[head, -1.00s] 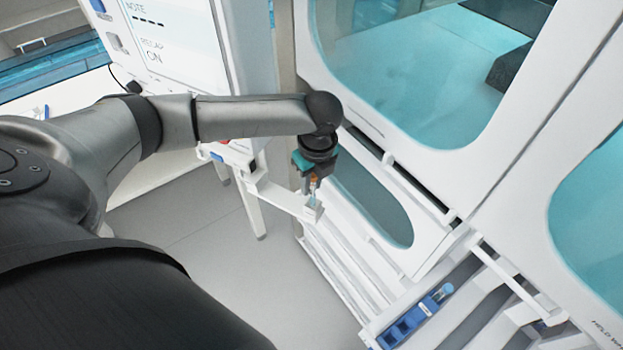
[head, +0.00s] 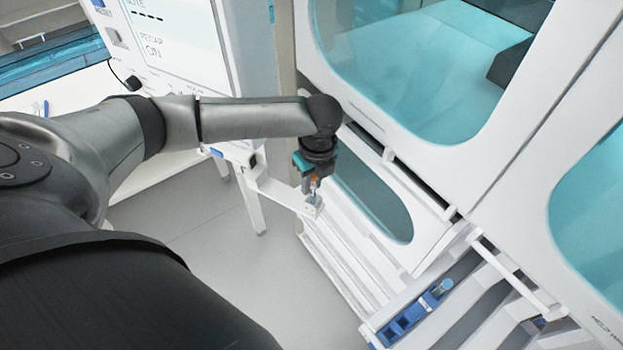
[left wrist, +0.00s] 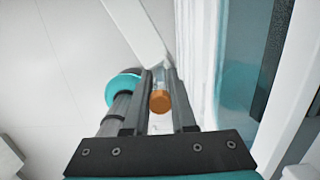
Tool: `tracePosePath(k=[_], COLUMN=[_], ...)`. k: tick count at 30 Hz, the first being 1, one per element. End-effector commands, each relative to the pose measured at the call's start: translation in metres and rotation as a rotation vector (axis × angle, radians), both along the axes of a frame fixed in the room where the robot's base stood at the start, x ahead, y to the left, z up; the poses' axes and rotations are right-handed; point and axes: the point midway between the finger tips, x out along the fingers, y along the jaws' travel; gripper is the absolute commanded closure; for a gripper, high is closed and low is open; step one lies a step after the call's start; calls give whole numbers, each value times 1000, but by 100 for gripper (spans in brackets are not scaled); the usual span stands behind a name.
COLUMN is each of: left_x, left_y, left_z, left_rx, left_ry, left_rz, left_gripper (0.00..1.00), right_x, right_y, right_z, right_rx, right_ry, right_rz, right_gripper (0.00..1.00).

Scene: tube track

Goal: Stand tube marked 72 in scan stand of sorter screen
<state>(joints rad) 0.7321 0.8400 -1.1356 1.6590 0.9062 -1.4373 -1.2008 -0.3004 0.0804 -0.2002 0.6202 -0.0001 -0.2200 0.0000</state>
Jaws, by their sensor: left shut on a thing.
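My left gripper (head: 315,187) points down at the end of the left arm, beside the white cabinet. It is shut on a tube with an orange cap (left wrist: 160,100), which shows between the two fingers in the left wrist view. The tube's marking cannot be read. Its lower end is at or just above the end of a white bracket arm (head: 280,193) that reaches out from the screen unit; I cannot tell whether it is seated there. The sorter screen (head: 176,40) stands at the upper left, showing "RECAP ON". My right gripper is not in view.
A blue rack (head: 407,318) with a light-capped tube (head: 442,287) sits in a white slotted tray at the lower right. The white cabinet (head: 440,170) with teal windows fills the right side. Grey floor (head: 185,235) lies open below the arm.

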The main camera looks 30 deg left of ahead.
Motion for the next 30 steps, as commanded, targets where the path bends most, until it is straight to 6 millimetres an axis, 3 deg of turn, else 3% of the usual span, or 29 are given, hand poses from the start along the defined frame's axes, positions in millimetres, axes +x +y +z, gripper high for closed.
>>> tracePosePath(k=[5, 6, 15, 30], left_x=[0, 0, 0, 0], left_y=[0, 0, 0, 0], left_z=[0, 0, 0, 0], left_rx=[0, 0, 0, 1], left_ry=[0, 0, 0, 0], left_rz=[0, 0, 0, 1], left_gripper=[100, 75, 41, 41], right_x=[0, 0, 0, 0], right_y=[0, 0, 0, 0], right_z=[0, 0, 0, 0], right_rx=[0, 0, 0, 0], right_ry=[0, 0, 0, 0], right_rz=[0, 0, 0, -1], right_gripper=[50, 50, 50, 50])
